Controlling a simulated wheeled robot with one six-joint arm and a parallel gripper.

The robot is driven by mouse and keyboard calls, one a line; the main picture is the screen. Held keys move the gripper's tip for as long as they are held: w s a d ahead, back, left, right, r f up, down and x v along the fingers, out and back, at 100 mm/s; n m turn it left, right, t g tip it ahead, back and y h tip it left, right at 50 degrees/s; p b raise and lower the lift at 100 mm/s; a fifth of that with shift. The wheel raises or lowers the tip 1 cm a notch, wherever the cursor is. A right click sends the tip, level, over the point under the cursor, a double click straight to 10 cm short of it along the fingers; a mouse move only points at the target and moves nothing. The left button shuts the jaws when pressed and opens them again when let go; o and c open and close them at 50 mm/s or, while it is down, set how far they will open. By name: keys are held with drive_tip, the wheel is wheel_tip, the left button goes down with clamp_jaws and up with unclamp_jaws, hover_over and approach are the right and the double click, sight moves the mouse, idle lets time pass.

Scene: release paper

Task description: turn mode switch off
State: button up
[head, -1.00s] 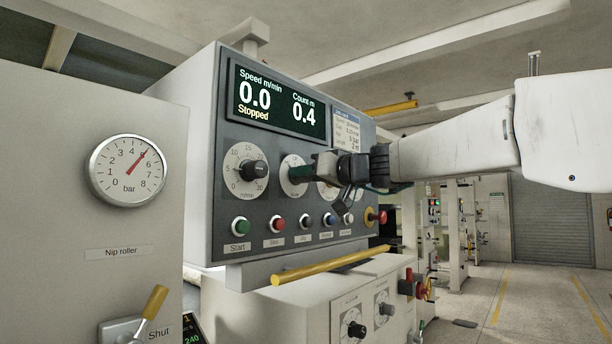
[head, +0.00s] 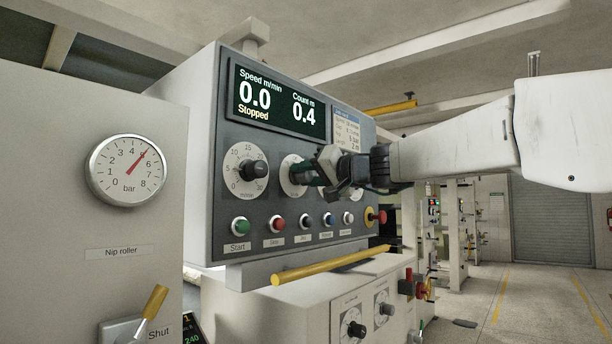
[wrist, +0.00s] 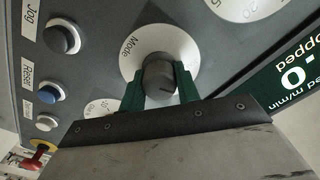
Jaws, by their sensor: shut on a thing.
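The mode switch is a dark round knob (wrist: 160,77) on a pale dial plate (wrist: 180,45) marked "Mode". In the wrist view the two green fingers of my gripper (wrist: 158,85) are on either side of the knob, shut on it. In the head view my gripper (head: 310,175) reaches in from the right to the same dial (head: 289,184), and its body hides most of the knob. The knob's pointed setting cannot be read. The display (head: 277,103) reads speed 0.0, count 0.4 and "Stopped".
A speed dial (head: 253,169) is left of the mode dial. Below are a green Start button (head: 240,225), a red button (head: 277,224) and more buttons. A yellow bar (head: 330,265) runs under the panel. A pressure gauge (head: 129,170) is at the left.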

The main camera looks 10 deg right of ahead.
drive_tip(key=shift+m, duration=1.5)
drive_tip(key=shift+f, duration=0.1)
drive_tip(key=o, duration=1)
drive_tip(key=v, duration=0.8)
drive_tip(key=shift+w, duration=0.1)
